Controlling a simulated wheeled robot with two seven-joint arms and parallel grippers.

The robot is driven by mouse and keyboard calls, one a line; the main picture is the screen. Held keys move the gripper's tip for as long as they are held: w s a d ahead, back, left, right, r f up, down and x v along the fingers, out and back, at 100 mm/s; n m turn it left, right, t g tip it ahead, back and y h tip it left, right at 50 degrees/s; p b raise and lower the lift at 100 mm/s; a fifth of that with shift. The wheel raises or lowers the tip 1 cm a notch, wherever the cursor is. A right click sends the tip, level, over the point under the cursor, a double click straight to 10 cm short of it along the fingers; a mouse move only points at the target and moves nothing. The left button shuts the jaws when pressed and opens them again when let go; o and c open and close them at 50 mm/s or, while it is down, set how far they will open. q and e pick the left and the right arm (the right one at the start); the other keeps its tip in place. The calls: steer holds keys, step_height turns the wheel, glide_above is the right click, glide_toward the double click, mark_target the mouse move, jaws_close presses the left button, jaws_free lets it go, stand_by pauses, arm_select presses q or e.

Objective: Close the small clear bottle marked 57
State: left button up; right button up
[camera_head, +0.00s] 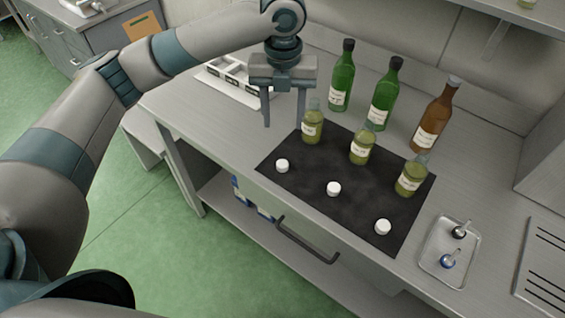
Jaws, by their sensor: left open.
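Three small clear bottles of yellow-green liquid stand upright on a dark mat (300,181): a left one (312,128), a middle one (361,149) and a right one (411,178). Their labels are too small to read, so I cannot tell which is marked 57. Their necks look clear, with no white cap on them. Three white caps lie on the mat in front: left (282,165), middle (333,188) and right (382,227). My left gripper (284,122) is open and empty, fingers pointing down, just left of the left bottle. My right gripper is not in view.
Two tall green bottles (341,82) (384,98) and a brown bottle (436,118) stand behind the mat. A metal tray (433,267) with small tools lies at right. A white compartment tray (222,84) lies behind my left gripper. A drawer handle (306,243) juts from the front.

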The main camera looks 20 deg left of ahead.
arm_select(q)
steer(key=p, duration=0.3)
glide_above(282, 164)
step_height(282, 164, down, 10)
steer(key=shift+d+r, duration=0.1)
steer(key=shift+r, duration=0.15)
steer(key=shift+w+f, duration=0.1)
steer(key=shift+f, duration=0.4)
steer(key=shift+f+p, duration=0.45)
steer(key=shift+p, duration=0.05)
step_height(282, 164, down, 3)
steer(key=shift+p, duration=0.8)
steer(key=shift+f, duration=0.65)
steer(key=c, duration=1.1)
